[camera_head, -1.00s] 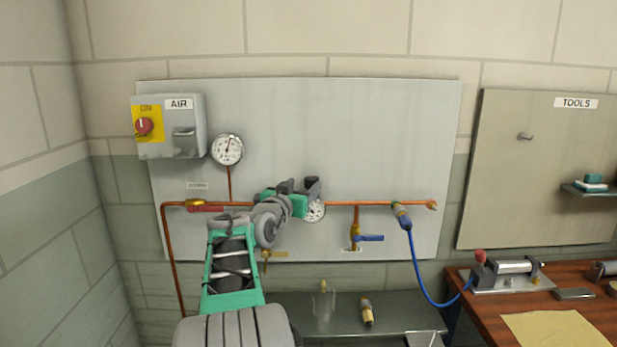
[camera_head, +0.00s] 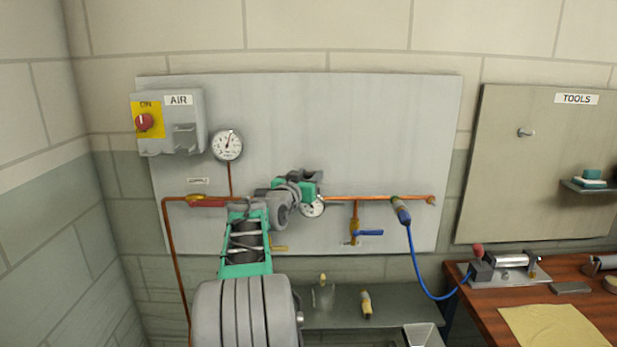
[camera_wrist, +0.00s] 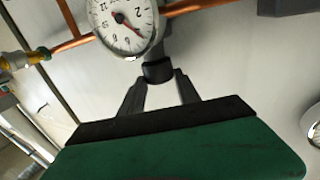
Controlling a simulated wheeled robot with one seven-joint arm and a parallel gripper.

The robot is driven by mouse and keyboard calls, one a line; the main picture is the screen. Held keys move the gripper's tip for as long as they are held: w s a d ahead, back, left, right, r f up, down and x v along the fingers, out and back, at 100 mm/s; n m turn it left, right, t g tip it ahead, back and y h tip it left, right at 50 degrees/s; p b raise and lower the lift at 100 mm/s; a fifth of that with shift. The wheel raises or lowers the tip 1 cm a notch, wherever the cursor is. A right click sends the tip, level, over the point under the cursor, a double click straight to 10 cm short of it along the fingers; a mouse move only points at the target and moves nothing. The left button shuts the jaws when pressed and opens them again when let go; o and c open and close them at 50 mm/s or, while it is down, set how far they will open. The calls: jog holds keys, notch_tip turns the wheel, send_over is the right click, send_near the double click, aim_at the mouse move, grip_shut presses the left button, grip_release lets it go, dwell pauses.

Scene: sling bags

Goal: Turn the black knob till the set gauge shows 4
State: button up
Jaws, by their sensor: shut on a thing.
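The set gauge (camera_wrist: 128,20), a white dial with a red needle, shows in the wrist view beside the black knob. Its needle points between the 2 and the 6, around where the 4 sits; the exact reading is hard to tell. The black knob (camera_wrist: 158,71) is under the gauge in that view, between the fingertips of my gripper (camera_wrist: 160,82), which is shut on it. In the head view my gripper (camera_head: 312,178) is in front of the pipe and hides the knob. The set gauge (camera_head: 313,208) is partly covered there.
A second gauge (camera_head: 227,145) stands upper left, beside the AIR box (camera_head: 170,125) with its red switch. A copper pipe (camera_head: 370,197) runs across the panel. A blue-handled valve (camera_head: 367,233) and blue hose (camera_head: 415,260) are to the right.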

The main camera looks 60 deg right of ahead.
grip_shut()
jog(key=shift+s+f+t+b, duration=0.15)
jog(key=shift+f+t+b, duration=0.15)
jog(key=shift+b, duration=0.8)
jog(key=shift+r, duration=0.15)
jog(key=shift+r+n, duration=0.15)
jog(key=shift+n, duration=0.15)
jog(key=o, duration=0.8)
grip_release()
jog(key=shift+c, duration=0.2)
jog(key=s+a+b, duration=0.1)
jog(key=a+b, duration=0.1)
jog(key=a, duration=0.5)
jog(key=shift+a, duration=0.35)
